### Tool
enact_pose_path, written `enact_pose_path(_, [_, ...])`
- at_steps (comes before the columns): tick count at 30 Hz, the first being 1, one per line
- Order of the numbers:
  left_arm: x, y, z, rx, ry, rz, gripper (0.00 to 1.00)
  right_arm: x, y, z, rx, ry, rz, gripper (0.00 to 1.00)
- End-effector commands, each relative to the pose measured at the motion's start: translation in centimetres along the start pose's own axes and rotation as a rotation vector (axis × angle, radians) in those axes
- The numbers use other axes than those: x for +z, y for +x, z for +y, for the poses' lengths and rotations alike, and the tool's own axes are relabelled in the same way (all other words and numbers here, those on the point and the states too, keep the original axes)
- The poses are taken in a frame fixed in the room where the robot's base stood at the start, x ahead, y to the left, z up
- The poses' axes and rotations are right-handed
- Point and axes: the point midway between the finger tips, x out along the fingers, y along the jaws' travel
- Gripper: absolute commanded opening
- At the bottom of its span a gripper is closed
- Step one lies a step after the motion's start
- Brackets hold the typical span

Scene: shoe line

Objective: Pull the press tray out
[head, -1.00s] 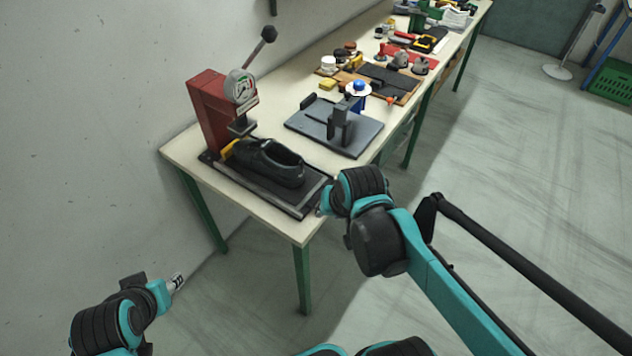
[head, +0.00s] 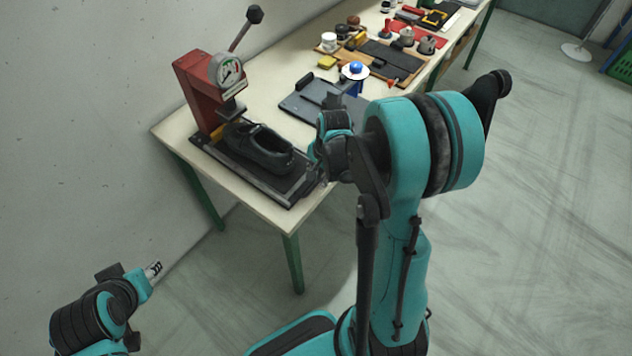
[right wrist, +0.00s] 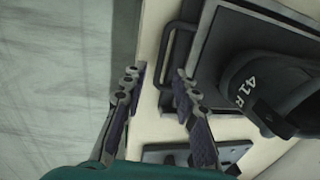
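The red press (head: 200,95) with a round gauge stands on the near end of the table. A dark shoe (head: 258,148) sits on the black press tray (head: 283,190) below it. In the right wrist view the tray (right wrist: 208,45) has a black bar handle (right wrist: 168,55) on its edge. My right gripper (head: 318,172) is at the tray's near right end. In the wrist view its two fingers (right wrist: 159,75) are apart, with the handle just ahead, between their tips; contact is not clear. My left gripper (head: 155,269) is low at left, away from the table; its fingers are too small to read.
A grey fixture plate (head: 300,105) lies beyond the tray, partly hidden by my right arm. Tools, jars and a blue-topped item (head: 355,70) stand farther along the table (head: 262,205).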

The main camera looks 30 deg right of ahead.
Motion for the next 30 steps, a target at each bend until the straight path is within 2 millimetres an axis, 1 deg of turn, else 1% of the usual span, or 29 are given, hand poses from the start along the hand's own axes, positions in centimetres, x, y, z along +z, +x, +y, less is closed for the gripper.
enact_pose_path(1, [0.2, 0.3, 0.0, 0.0, 0.0, 0.0, 0.4, 0.0, 0.9, 0.0, 0.0, -0.001, 0.0, 0.29])
enact_pose_path(4, [0.4, 0.5, 0.0, 0.0, 0.0, 0.0, 0.4, 0.0, 1.7, 0.0, 0.0, -0.001, 0.0, 0.29])
enact_pose_path(8, [0.4, 0.6, 0.0, 0.0, 0.0, 0.0, 0.4, 0.0, 2.1, 0.0, 0.0, -0.001, 0.0, 0.29])
enact_pose_path(14, [0.4, 0.5, 0.0, 0.0, 0.0, 0.0, 0.4, 0.0, 2.0, 0.0, 0.0, -0.001, 0.001, 0.29])
enact_pose_path(17, [0.4, 0.5, 0.0, 0.0, 0.0, 0.0, 0.4, 0.0, 2.0, 0.0, 0.0, -0.001, 0.001, 0.05])
enact_pose_path(18, [0.4, 0.5, 0.0, 0.0, 0.0, 0.0, 0.4, 0.0, 2.0, 0.0, 0.0, -0.002, 0.001, 0.0])
enact_pose_path(23, [0.4, 0.5, 0.0, 0.0, 0.0, 0.0, 0.4, 0.0, 2.0, 0.0, 0.0, -0.002, 0.001, 0.0])
enact_pose_path(26, [0.4, 0.6, 0.0, 0.0, 0.0, 0.0, 0.4, 0.0, 2.0, 0.4, 0.0, 0.0, 0.001, 0.0])
enact_pose_path(29, [0.5, 0.7, 0.0, 0.0, 0.0, 0.0, 0.4, -0.2, 1.7, 2.0, 0.001, 0.002, 0.002, 0.0])
enact_pose_path(30, [0.5, 0.8, 0.0, 0.0, 0.0, 0.0, 0.4, -0.1, 1.6, 3.0, 0.001, 0.003, 0.002, 0.0])
